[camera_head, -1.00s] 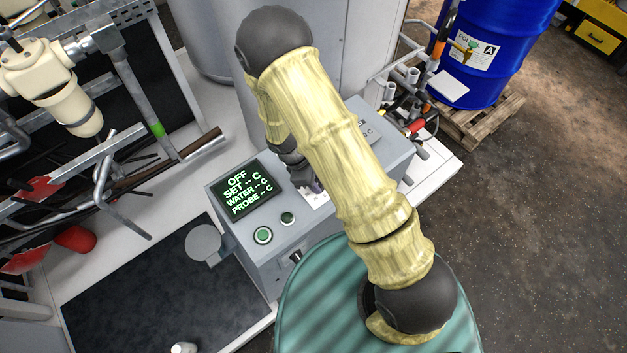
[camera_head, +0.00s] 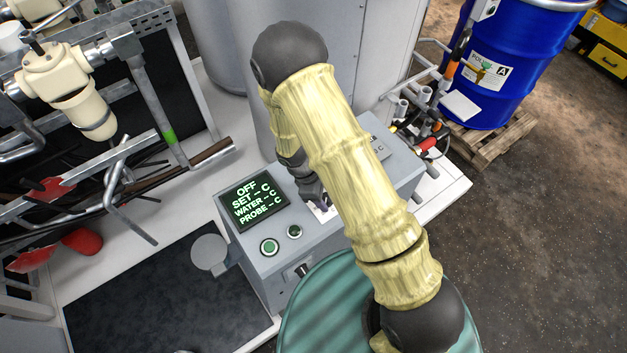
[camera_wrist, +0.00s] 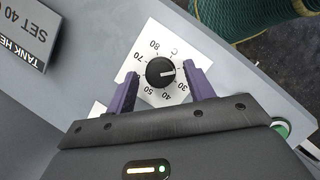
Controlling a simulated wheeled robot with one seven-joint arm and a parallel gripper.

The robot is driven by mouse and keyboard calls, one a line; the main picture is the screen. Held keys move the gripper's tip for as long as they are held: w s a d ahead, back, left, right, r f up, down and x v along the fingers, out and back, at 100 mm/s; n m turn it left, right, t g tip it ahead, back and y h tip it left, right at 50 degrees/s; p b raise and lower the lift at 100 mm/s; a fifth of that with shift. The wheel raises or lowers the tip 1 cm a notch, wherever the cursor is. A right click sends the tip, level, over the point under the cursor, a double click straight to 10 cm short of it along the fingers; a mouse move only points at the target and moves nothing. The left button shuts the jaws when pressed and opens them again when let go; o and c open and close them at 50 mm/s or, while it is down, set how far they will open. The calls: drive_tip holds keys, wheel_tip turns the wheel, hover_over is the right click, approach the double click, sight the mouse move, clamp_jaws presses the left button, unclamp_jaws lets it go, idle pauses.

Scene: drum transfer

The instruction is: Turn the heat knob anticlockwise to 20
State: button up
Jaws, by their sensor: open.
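The heat knob (camera_wrist: 158,77) is a round black knob on a white dial plate (camera_wrist: 151,56), seen in the wrist view. The numbers 80, 70, 50, 40 and 30 show around it upside down or tilted. A pale pointer mark on the knob faces right, towards a part of the scale that the right finger hides. My gripper (camera_wrist: 161,70) is open, with one purple finger on each side of the knob and a gap visible at each side. In the head view my arm hides the knob and most of my gripper. The grey control box (camera_head: 262,262) shows a green display (camera_head: 252,203) reading OFF.
Green buttons (camera_head: 269,247) sit below the display. A teal drum (camera_head: 318,305) stands close in front of the box, under my arm. A label plate (camera_wrist: 32,30) lies left of the dial. Pipes and a red-handled part (camera_head: 427,144) are at the box's right.

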drive_tip(key=b+v, duration=0.2)
drive_tip(key=v, duration=1.5)
drive_tip(key=s+d+r+m+t+y, duration=0.1)
drive_tip(key=s+d+r+m+y, duration=0.1)
drive_tip(key=d+m, duration=0.6)
drive_tip(key=s+d+r+m+t+y, duration=0.2)
drive_tip(key=s+d+r+m, duration=0.3)
drive_tip(key=d+m, duration=0.3)
drive_tip(key=shift+s+d, duration=0.25)
drive_tip(key=shift+d, duration=0.85)
